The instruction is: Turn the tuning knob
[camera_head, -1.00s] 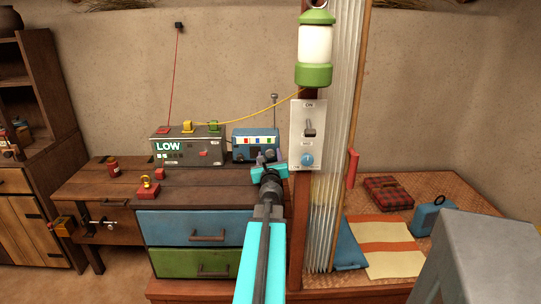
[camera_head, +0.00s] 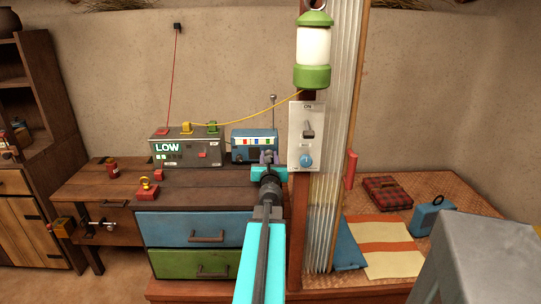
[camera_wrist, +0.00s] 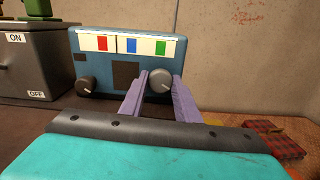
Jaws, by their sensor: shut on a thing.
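The blue radio (camera_head: 254,134) stands on the drawer cabinet against the wall, with red, blue and green marks along its top strip. In the wrist view the radio (camera_wrist: 113,62) shows two round grey knobs on its front. The left knob (camera_wrist: 87,86) is free. My gripper (camera_wrist: 157,86) has its two purple fingers on either side of the right knob (camera_wrist: 159,81) and is shut on it. Knob lettering cannot be read. In the head view my gripper (camera_head: 268,158) hides the right side of the radio's front.
A grey box (camera_head: 187,150) reading LOW stands left of the radio. A post with a switch panel (camera_head: 307,135) and a green lantern (camera_head: 314,48) rises close to the right. A small red block (camera_head: 158,174) and a padlock-like item (camera_head: 148,187) lie on the cabinet top.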

